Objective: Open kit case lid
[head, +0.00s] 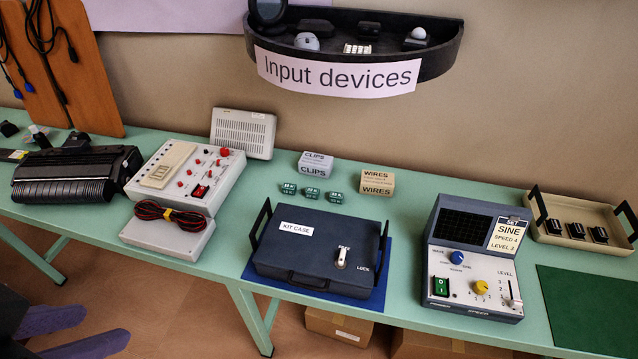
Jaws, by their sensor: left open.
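The dark blue kit case (300,262) sits on a blue mat (262,274) on the green table, with its lid down. A white "KIT CASE" label is on the lid's left side. A white latch lever (341,258) stands on the lid toward the right, near "LOCK" lettering. Black handles rise at the case's left and right sides, and another handle is on its front. My left gripper (106,325) is at the bottom left, low in front of the table, with its purple fingers apart and empty, well away from the case. My right gripper is out of view.
A signal device (470,262) stands close right of the case. A white control box (187,178) and a flat box with coiled cables (165,235) are to the left. Small green blocks (312,193) and two label boxes (377,182) sit behind. A shelf (355,40) hangs above.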

